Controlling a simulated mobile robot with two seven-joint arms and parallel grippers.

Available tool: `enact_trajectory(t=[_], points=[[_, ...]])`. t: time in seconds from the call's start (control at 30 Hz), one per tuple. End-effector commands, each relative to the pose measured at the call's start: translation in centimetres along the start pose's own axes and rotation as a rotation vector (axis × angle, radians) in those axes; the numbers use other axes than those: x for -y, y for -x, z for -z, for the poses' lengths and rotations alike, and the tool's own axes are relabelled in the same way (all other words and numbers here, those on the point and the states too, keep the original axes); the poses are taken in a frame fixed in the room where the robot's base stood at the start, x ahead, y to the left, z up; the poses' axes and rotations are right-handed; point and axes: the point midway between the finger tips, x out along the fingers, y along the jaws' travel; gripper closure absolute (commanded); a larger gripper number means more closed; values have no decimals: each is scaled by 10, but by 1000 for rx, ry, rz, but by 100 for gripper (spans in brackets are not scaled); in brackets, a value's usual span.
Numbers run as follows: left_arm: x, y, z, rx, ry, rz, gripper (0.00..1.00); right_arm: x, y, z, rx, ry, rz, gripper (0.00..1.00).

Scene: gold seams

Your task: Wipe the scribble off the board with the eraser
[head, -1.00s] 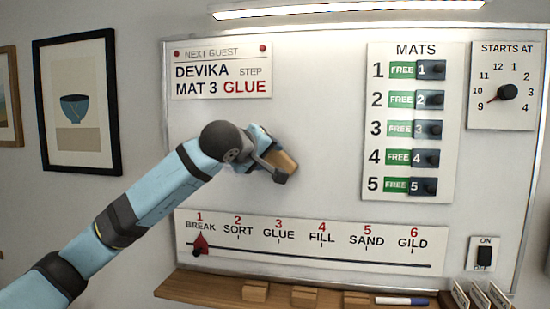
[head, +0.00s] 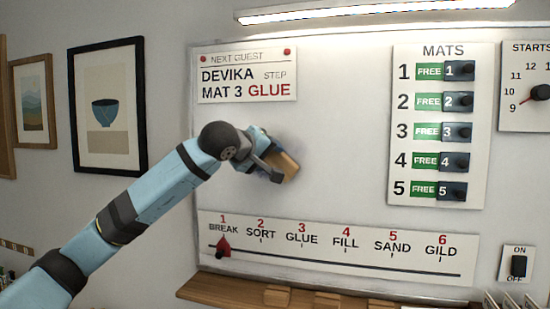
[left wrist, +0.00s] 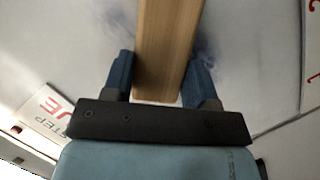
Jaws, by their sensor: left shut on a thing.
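The whiteboard (head: 345,120) fills the middle of the head view. My left gripper (head: 270,165) is at the board, below the name card and above the step scale. It is shut on the wooden eraser (head: 287,166), which is tilted in the head view. In the left wrist view the eraser (left wrist: 166,45) is between the two blue fingers (left wrist: 160,78), close to the board. A faint bluish-grey smudge of the scribble (left wrist: 208,45) shows beside it. The part behind the eraser and gripper is hidden. My right gripper is not in view.
The step scale (head: 335,262) with a red pointer (head: 223,246) is below the gripper. The mats panel (head: 437,185) with several knobs is to the right. A wooden ledge (head: 215,293) holding blocks (head: 277,296) runs below. The board between gripper and mats panel is bare.

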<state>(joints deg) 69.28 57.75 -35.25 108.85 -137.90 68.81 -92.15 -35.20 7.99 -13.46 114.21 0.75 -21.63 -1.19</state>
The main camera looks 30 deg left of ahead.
Motion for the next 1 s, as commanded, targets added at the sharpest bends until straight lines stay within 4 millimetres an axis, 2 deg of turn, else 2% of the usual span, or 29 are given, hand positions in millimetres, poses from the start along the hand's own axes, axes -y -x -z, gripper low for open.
enact_trajectory(t=[0.13,0.37,0.7,1.0], points=[[10,4,9,-3,2,2,66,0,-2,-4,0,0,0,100],[14,6,14,-1,2,1,66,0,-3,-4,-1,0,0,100],[33,14,32,-1,2,2,66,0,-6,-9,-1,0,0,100],[40,17,41,-1,1,1,66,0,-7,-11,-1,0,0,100]])
